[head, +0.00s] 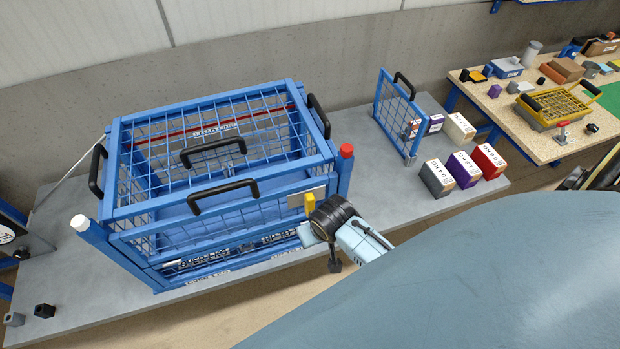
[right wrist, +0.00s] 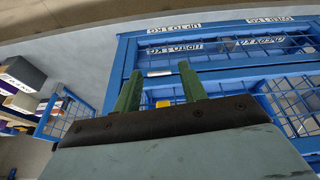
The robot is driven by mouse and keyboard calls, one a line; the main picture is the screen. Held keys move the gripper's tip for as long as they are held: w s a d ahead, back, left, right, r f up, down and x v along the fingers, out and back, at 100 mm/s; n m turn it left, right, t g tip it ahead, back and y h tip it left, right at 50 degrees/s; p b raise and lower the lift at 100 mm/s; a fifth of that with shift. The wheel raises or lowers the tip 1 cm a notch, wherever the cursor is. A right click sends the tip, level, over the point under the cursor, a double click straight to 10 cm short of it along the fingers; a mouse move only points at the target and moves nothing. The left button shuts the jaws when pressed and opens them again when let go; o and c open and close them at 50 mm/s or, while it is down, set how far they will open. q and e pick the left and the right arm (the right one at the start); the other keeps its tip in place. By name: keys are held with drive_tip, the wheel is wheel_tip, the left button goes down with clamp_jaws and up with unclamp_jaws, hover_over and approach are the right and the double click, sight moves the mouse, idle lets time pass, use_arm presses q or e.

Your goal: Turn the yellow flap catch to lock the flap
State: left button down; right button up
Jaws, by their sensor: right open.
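The yellow flap catch (head: 309,203) is a small upright block at the right end of the blue cage's front side, beside a grey metal plate. In the right wrist view part of the yellow catch (right wrist: 163,103) shows low between my fingers. My right gripper (right wrist: 158,80) is open, its two green fingers apart and pointing at the blue frame; I cannot tell if either touches the catch. In the head view its black wrist (head: 333,212) is just right of and below the catch, and its fingertips are unclear. My left gripper is not in view.
The blue mesh cage (head: 150,208) with black handles stands on a grey table (head: 400,195). A red-capped post (head: 346,152) rises close to the catch. A small blue mesh panel (head: 392,112) and several boxes stand to the right.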

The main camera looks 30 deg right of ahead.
sight(312, 205)
wheel_tip(312, 205, up, 15)
drive_tip(key=w+m+p, duration=0.1)
drive_tip(key=w+p, duration=0.1)
drive_tip(key=p, duration=0.1)
drive_tip(key=x, duration=1)
drive_tip(key=shift+d+f, duration=0.4)
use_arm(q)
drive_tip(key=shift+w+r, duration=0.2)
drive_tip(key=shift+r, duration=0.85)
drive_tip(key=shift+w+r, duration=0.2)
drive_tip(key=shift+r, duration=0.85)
use_arm(e)
drive_tip(key=shift+x, duration=1.15)
drive_tip(key=shift+w, duration=0.15)
drive_tip(key=shift+c, duration=0.4)
clamp_jaws()
